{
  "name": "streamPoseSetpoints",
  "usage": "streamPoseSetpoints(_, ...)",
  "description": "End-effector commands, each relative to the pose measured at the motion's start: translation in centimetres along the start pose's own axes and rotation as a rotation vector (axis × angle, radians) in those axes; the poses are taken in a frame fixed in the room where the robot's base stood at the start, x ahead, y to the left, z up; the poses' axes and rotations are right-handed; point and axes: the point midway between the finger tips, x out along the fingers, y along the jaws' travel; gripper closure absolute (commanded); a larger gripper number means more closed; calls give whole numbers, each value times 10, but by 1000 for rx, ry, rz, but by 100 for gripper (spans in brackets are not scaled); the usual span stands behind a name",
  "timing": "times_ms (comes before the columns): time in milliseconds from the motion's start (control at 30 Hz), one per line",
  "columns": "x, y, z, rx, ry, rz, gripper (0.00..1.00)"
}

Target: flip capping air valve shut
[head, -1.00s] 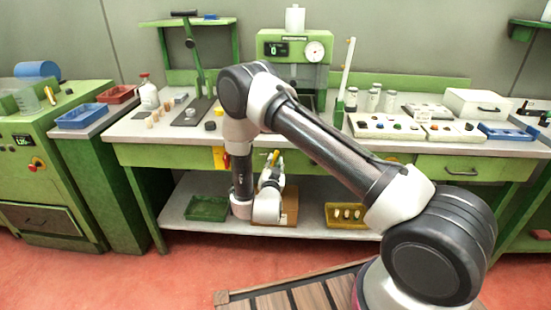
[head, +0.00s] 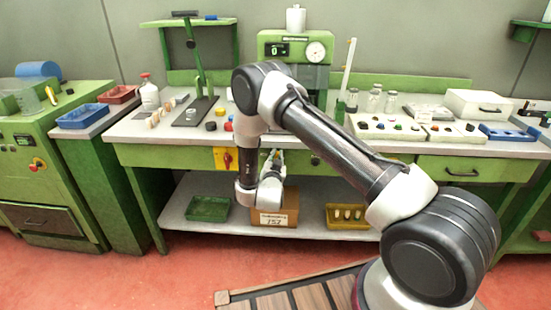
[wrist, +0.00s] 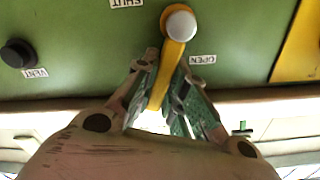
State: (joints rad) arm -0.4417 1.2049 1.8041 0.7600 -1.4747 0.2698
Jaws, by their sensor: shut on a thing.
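The yellow valve lever (wrist: 168,72) sits on the green bench front in the wrist view. It turns on a pale round pivot cap (wrist: 180,24) and points down the picture, leaning slightly left. An upside-down OPEN label (wrist: 202,60) is right of it, and an upside-down SHUT label (wrist: 126,3) is at the upper left. My gripper (wrist: 162,98) is shut on the lever, one finger on each side of its lower part. In the head view my gripper (head: 273,158) is at the bench front, and the lever is not clearly visible there.
A black VENT knob (wrist: 18,53) is left of the lever in the wrist view. A yellow plate with a red switch (head: 226,158) is left of my gripper in the head view. A labelled cardboard box (head: 275,216) stands on the shelf below, between green and yellow trays.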

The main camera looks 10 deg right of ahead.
Motion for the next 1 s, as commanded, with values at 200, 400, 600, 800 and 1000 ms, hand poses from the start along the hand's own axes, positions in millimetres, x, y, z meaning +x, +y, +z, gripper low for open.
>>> streamPoseSetpoints(200,0,2,0,23,-1,1,100)
streamPoseSetpoints(400,0,7,1,111,-1,1,100)
streamPoseSetpoints(600,-1,16,3,268,-1,2,100)
streamPoseSetpoints(800,-1,25,6,457,-1,2,100)
streamPoseSetpoints(1000,-1,34,12,647,-1,2,100)
